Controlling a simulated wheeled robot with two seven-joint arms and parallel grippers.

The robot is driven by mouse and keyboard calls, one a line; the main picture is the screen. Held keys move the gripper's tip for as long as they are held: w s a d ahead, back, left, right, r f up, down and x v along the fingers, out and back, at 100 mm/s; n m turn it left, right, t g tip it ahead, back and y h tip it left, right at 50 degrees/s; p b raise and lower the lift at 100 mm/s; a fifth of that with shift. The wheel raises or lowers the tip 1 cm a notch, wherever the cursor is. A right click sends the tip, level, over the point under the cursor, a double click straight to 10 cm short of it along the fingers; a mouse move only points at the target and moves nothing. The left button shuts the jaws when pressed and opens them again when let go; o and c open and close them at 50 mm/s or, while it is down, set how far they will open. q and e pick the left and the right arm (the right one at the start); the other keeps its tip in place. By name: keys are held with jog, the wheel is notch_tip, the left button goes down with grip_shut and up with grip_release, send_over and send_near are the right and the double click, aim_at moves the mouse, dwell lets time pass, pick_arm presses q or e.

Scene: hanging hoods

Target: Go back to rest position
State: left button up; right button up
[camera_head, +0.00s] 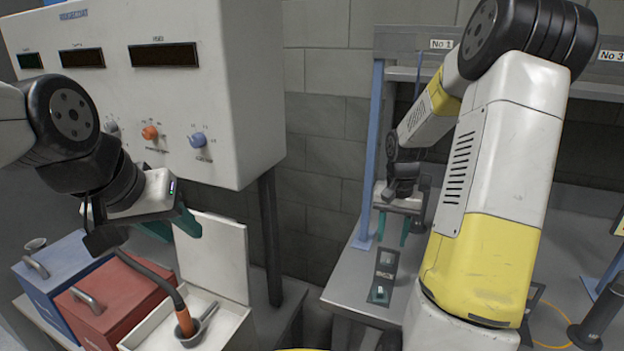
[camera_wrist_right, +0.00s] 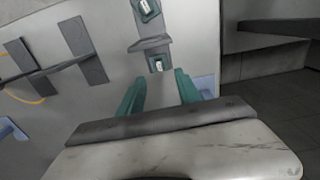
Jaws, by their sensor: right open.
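My left gripper (camera_head: 172,226) is at the left of the head view, above an open white box. Its two teal fingers are apart and nothing shows between them. My right gripper (camera_head: 393,231) hangs over the grey bench at the right, its teal fingers apart and empty. In the right wrist view, the right gripper (camera_wrist_right: 160,88) also shows open fingers above a bench surface. A small grey holder with a teal-and-white piece (camera_head: 380,291) is on the bench below it, apart from the fingers.
A white box (camera_head: 237,318) holds an orange-handled tool (camera_head: 185,318). A red box (camera_head: 112,298) and a blue box (camera_head: 55,262) stand left of it. A white control panel (camera_head: 235,75) rises behind. A blue post (camera_head: 369,150) stands near the right gripper. A gap separates the benches.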

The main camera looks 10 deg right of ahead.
jog(key=s+a+r+n+t, duration=0.2)
jog(key=s+a+r, duration=0.1)
jog(key=a+r, duration=0.3)
jog(key=s+a+r+n+t, duration=0.1)
jog(key=s+a+r, duration=0.25)
jog(key=r, duration=0.45)
jog(key=s+a+r+n+t+y, duration=0.1)
jog(key=s+a+r+n, duration=0.1)
jog(key=s, duration=0.3)
jog(key=s+a+r+n+t+y, duration=0.1)
jog(key=s+a+r+t, duration=0.1)
jog(key=s+a, duration=0.3)
jog(key=shift+s+r+n, duration=0.4)
jog(key=shift+s+r, duration=0.25)
jog(key=shift+r, duration=0.1)
